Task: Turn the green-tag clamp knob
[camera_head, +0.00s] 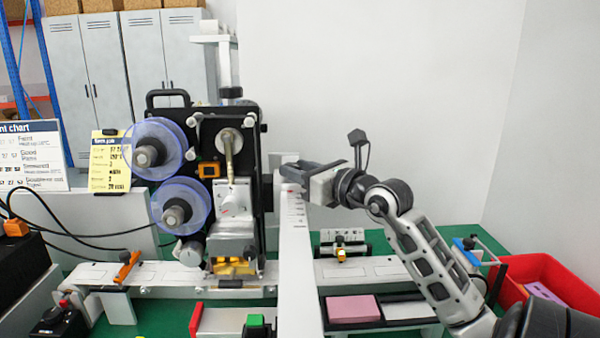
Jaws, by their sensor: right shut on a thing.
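The coder (211,130), a black-framed machine with two blue-rimmed reels, stands left of centre. My right gripper (288,172) is at its right side, by the top of a white upright panel (296,260) with small red marks. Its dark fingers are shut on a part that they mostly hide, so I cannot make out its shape. No green tag or clamp knob can be told clearly there. My left gripper is not in view.
A white rail (180,276) crosses the green table. A box with a green button (257,322) stands in front. A tray with a pink block (353,309) and a red bin (541,270) are at right. Cables run at left. A sign (33,155) stands far left.

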